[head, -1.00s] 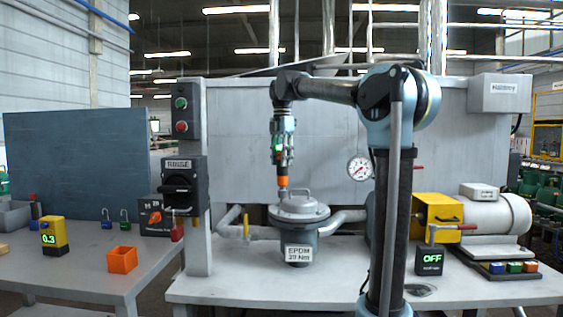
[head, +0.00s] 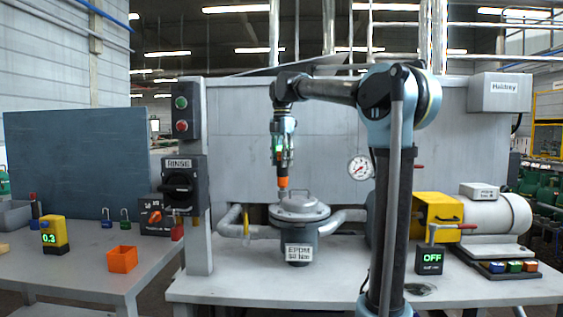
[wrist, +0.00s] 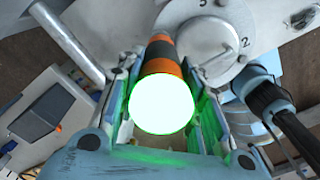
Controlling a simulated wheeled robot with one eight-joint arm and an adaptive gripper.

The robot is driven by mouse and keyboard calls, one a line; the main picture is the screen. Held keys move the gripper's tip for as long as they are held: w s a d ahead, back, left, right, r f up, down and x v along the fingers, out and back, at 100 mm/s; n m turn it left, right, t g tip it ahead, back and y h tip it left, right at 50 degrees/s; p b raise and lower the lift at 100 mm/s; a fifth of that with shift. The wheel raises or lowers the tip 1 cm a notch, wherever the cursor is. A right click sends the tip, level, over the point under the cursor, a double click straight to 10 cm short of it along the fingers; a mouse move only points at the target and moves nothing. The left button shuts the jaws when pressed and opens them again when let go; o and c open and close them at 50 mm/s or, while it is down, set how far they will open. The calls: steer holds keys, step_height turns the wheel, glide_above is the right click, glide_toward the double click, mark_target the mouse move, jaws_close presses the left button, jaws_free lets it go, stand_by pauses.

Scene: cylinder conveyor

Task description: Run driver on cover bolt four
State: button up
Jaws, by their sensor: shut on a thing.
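My gripper (head: 282,148) points down and is shut on the driver (head: 282,181), which has an orange and black body. In the wrist view the driver (wrist: 165,75) stands between the fingers, and its near end glows bright white-green. Its lower end meets the left rim of the round grey cover (head: 300,208). The cover (wrist: 212,40) also shows in the wrist view, with the numbers 2 and what looks like 5 on it. The driver hides the spot beneath it, so I cannot read which bolt it is on.
A pressure gauge (head: 360,168) and the RINSE switch box (head: 183,185) flank the cover. A yellow-guarded motor (head: 500,213) and a box reading OFF (head: 431,259) stand right. An orange bin (head: 122,259) and a yellow 0.3 display (head: 54,237) sit on the left table.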

steer(key=shift+f, duration=0.65)
stand_by(1.4)
steer(key=shift+r, duration=0.1)
stand_by(1.4)
steer(key=shift+r, duration=1.7)
